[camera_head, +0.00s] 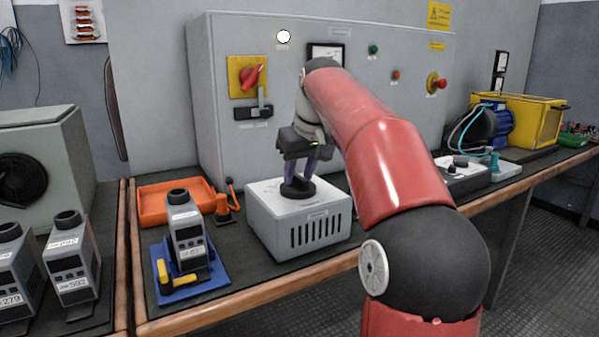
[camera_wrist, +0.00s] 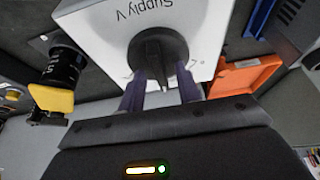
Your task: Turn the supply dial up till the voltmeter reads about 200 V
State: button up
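The supply dial (camera_head: 298,188) is a round black knob with a raised ridge, on top of a grey-white supply box (camera_head: 318,228). In the wrist view the dial (camera_wrist: 156,52) sits beside the printed words "Supply V". My gripper (camera_head: 299,178) points down over the dial. In the wrist view its two purple fingers (camera_wrist: 160,75) stand apart, one on each side of the ridge; I see a gap and cannot tell if they touch the knob. A white-faced panel meter (camera_head: 326,53), likely the voltmeter, is on the grey cabinet. My arm partly covers it and its reading is not legible.
The grey cabinet (camera_head: 225,95) behind carries a red rotary switch (camera_head: 253,74), a black lever (camera_head: 255,112) and a red stop button (camera_head: 439,84). A meter-like device (camera_head: 187,232) on a blue base and an orange tray (camera_head: 165,202) stand left of the supply box.

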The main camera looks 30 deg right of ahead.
grip_shut()
jog(key=shift+r, duration=0.15)
jog(key=shift+m+h+p, duration=0.3)
jog(key=shift+m+p, duration=0.15)
jog(key=shift+m, duration=0.25)
grip_release()
jog(key=shift+p+v, duration=0.85)
jog(key=shift+v, duration=2.95)
